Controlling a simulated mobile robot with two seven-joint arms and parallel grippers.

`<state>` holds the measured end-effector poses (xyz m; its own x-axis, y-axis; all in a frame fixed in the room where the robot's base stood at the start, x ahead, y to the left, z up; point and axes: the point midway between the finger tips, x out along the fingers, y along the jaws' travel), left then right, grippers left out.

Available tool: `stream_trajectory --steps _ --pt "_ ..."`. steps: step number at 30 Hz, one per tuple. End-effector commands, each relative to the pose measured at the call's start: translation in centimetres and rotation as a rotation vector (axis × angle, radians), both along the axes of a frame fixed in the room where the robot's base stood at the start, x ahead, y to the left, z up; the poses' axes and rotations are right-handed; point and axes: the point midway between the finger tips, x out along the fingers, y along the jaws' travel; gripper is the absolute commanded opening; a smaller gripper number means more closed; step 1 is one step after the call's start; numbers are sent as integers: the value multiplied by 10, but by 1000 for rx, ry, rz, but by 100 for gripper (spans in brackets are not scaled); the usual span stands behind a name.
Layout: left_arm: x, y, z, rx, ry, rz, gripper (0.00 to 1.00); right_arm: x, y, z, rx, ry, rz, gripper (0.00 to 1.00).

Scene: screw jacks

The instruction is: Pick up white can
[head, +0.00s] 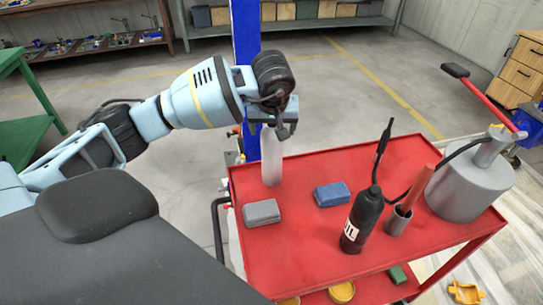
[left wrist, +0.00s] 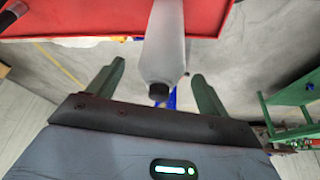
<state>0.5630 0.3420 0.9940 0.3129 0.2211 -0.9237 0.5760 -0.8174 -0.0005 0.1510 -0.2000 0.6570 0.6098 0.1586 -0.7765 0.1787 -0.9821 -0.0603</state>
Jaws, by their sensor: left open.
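The white can (head: 271,163) is a tall, pale, bottle-shaped container. It stands upright at the back left of the red cart's top. My left gripper (head: 272,127) is just above it, with the can's top partly hidden behind the gripper. In the left wrist view the can (left wrist: 164,45) shows with its dark cap toward the gripper. The two green fingers of my left gripper (left wrist: 158,72) are open, one to each side of the can's top, with gaps on both sides. My right gripper is not in view.
The red cart (head: 290,245) also holds a grey box (head: 261,213), a blue box (head: 332,194), a black bottle (head: 362,220), a grey cup with a red handle (head: 397,222) and a large grey canister (head: 470,190). A blue post (head: 246,40) rises behind the can.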

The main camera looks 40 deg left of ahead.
Motion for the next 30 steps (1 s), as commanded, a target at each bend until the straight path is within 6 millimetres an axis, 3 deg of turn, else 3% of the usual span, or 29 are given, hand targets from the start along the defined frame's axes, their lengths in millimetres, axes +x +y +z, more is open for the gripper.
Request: stream_trajectory --steps 6,14,30 --pt "7 7 -22 -1 0 2 79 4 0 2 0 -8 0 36" --pt "8 7 -25 0 -2 1 79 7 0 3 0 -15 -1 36" --pt "8 7 -25 0 -2 1 10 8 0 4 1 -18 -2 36"
